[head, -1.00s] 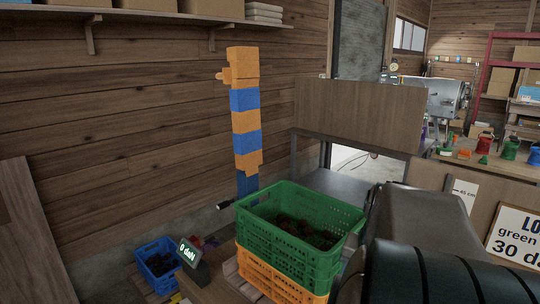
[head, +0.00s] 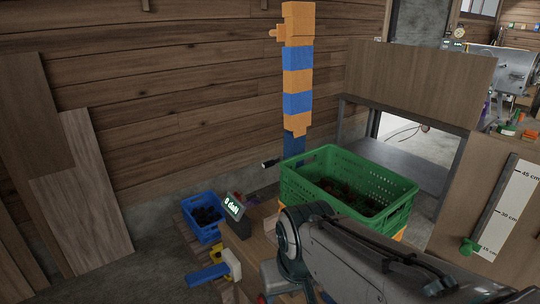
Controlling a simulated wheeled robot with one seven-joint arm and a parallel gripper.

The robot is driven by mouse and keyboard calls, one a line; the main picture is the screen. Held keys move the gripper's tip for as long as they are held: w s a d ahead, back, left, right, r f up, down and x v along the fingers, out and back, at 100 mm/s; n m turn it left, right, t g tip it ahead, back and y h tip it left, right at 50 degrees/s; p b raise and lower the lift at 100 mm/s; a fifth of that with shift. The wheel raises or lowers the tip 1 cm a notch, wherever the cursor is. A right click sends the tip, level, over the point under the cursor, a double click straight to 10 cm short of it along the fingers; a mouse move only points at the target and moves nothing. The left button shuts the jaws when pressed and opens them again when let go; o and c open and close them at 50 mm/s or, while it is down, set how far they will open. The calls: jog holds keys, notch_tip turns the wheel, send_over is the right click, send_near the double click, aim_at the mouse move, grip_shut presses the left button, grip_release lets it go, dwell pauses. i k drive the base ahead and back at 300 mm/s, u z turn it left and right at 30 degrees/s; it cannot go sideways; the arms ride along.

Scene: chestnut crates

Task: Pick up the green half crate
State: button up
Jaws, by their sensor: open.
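The green crate (head: 318,193) stands right of centre in the head view, upright and open at the top, with dark reddish-brown contents inside. It rests on an orange crate (head: 399,235), of which only a sliver shows. My arm crosses in front of the green crate's lower front side and hides part of it. My gripper is not in view, so its place relative to the crate does not show.
A blue crate (head: 206,231) with dark contents sits low at left. A display reading 0 daN (head: 234,208) stands beside it. A tall orange and blue column (head: 297,80) rises behind the green crate. A wooden panel (head: 420,80) stands behind right.

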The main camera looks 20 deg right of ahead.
aim_at(378, 197)
jog(key=k, duration=0.5)
jog(key=u, duration=0.8)
jog(key=i, duration=0.8)
jog(key=z, duration=1.9)
